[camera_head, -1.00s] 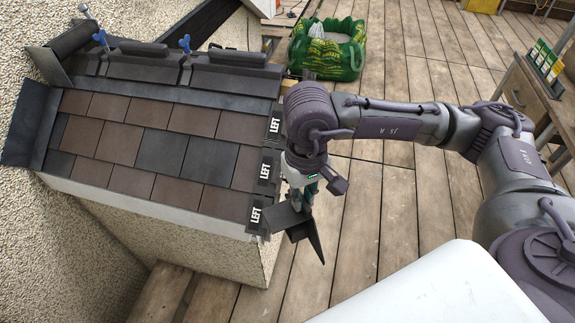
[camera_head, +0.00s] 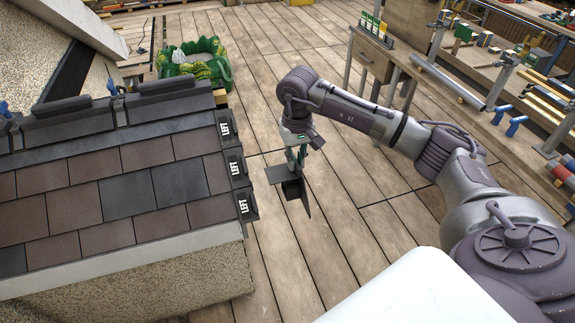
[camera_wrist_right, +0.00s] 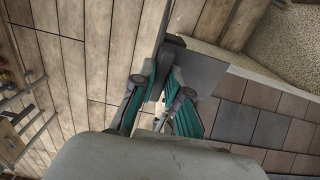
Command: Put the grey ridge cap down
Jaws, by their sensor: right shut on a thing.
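The grey ridge cap (camera_head: 303,195), a dark folded piece with two flaps, hangs below my right gripper (camera_head: 296,162). My right gripper is shut on it and holds it in the air, just to the right of the roof's edge in the head view. In the right wrist view the cap (camera_wrist_right: 198,68) shows beyond the fingers of the gripper (camera_wrist_right: 162,88), with the roof tiles to its right. The gap between the cap and what lies below it cannot be judged. My left gripper is not in view.
A workbench (camera_head: 375,65) stands at the back right. The plank floor (camera_head: 345,235) between is clear.

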